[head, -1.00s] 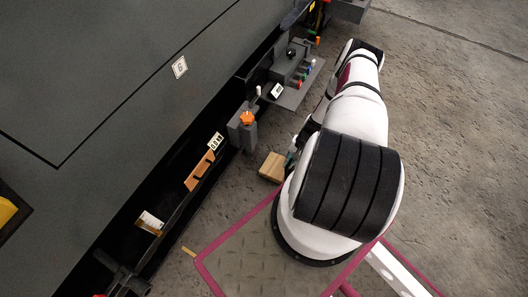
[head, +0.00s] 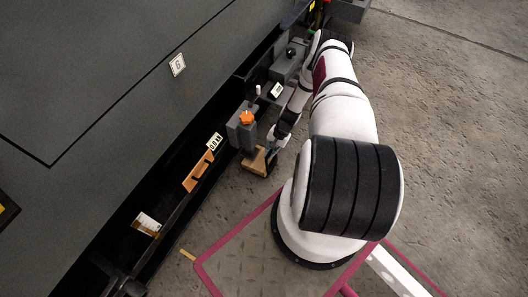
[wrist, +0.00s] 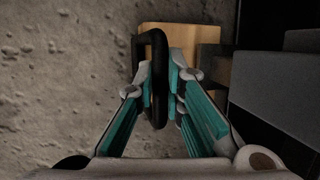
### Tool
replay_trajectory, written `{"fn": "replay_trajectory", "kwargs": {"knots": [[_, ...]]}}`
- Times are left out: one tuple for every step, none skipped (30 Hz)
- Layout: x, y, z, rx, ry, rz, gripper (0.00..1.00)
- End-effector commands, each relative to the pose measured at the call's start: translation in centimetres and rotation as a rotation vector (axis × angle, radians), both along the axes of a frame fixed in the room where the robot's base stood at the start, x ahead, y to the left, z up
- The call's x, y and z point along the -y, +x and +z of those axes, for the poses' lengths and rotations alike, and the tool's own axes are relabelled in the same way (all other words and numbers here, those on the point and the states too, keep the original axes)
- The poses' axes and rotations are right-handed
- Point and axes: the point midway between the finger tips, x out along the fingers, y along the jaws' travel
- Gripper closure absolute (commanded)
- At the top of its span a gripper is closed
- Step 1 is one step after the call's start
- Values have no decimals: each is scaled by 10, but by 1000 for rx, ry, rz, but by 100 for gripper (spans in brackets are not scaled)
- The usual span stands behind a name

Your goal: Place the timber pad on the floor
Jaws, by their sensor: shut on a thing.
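The timber pad (head: 254,161) is a pale wooden block beside the dark machine, close to a grey bracket with an orange knob. In the wrist view the pad (wrist: 200,38) lies at the top middle, with a black loop handle in front of it. My gripper (wrist: 162,76) has teal-lined fingers and is shut on the pad by this black loop. In the head view my gripper (head: 271,151) is at the pad's right side, partly hidden by my arm. The grey concrete floor (head: 440,150) lies beneath; I cannot tell whether the pad touches it.
The grey bracket (head: 243,136) with the orange knob (head: 246,118) stands just beyond the pad. It is close to the pad on the right in the wrist view. The dark machine (head: 110,80) fills the left. An orange-brown piece (head: 199,172) sits along its edge. Open floor lies right.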

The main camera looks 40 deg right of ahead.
Motion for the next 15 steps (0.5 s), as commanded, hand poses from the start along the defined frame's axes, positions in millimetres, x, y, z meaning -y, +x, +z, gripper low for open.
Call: {"fn": "replay_trajectory", "kwargs": {"knots": [[-3,7,0,2,0,3,100],[-3,9,0,2,0,3,100],[-4,12,0,2,0,2,100],[-5,14,0,2,0,3,100],[-6,17,0,2,0,3,100],[-7,20,0,2,0,3,100],[-8,22,0,2,0,3,100],[-9,24,0,2,0,3,100],[-10,27,0,2,0,2,100],[-10,29,0,2,0,2,100],[-11,31,0,2,0,3,100],[-11,29,-4,0,1,1,100],[-11,29,-7,1,1,1,100],[-11,29,-8,1,1,1,100],[-12,29,-10,1,1,0,100]]}}
